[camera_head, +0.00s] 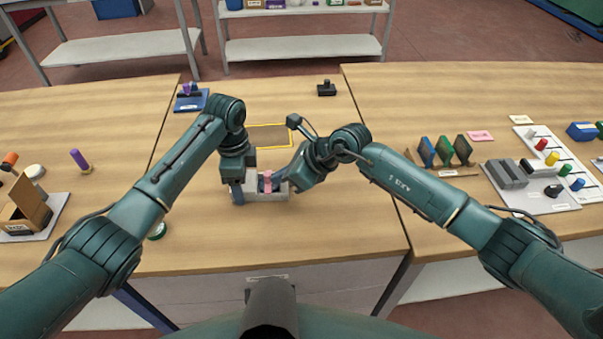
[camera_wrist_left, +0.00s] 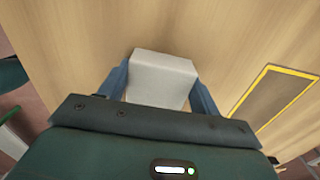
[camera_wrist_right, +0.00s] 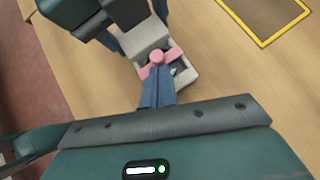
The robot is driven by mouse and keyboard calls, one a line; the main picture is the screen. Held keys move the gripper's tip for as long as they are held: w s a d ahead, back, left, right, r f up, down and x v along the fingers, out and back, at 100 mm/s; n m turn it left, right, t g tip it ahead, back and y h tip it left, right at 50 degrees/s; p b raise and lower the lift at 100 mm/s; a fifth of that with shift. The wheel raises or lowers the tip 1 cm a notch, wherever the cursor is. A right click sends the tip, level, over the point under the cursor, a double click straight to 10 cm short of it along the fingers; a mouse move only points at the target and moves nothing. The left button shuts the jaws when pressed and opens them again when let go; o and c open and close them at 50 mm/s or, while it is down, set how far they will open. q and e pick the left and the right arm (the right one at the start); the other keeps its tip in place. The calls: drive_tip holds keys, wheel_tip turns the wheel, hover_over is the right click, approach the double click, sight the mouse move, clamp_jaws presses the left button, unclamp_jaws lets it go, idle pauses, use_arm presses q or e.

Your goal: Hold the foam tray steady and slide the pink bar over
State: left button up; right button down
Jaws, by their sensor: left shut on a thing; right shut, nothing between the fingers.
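The foam tray (camera_head: 274,196), pale grey, sits on the middle table; it also shows in the right wrist view (camera_wrist_right: 146,38). My left gripper (camera_head: 238,191) is shut on the tray's left end, with a finger on either side of the pale block (camera_wrist_left: 164,75) in the left wrist view. The pink bar (camera_head: 267,180) stands in the tray with a round knob and side arms; it also shows in the right wrist view (camera_wrist_right: 157,58). My right gripper (camera_wrist_right: 157,78) is shut and empty, its fingertips right by the bar. Whether they touch it cannot be told.
A yellow-bordered dark rectangle (camera_head: 268,136) lies on the table just behind the tray. A black object (camera_head: 326,89) and a blue item (camera_head: 190,102) stand farther back. A rack of coloured plates (camera_head: 444,152) is on the right table. The table front is mostly clear.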

use_arm(q)
drive_tip(key=shift+d, duration=0.25)
use_arm(e)
drive_tip(key=d, duration=0.1)
drive_tip(key=s+d, duration=0.1)
drive_tip(key=d, duration=0.1)
drive_tip(key=s+d, duration=0.1)
drive_tip(key=shift+d+r, duration=0.25)
drive_tip(key=shift+r, duration=0.1)
use_arm(q)
drive_tip(key=shift+a, duration=0.1)
use_arm(e)
drive_tip(key=v, duration=0.9)
drive_tip(key=shift+w, duration=0.1)
use_arm(q)
drive_tip(key=o, duration=1.1)
drive_tip(key=shift+c, duration=0.2)
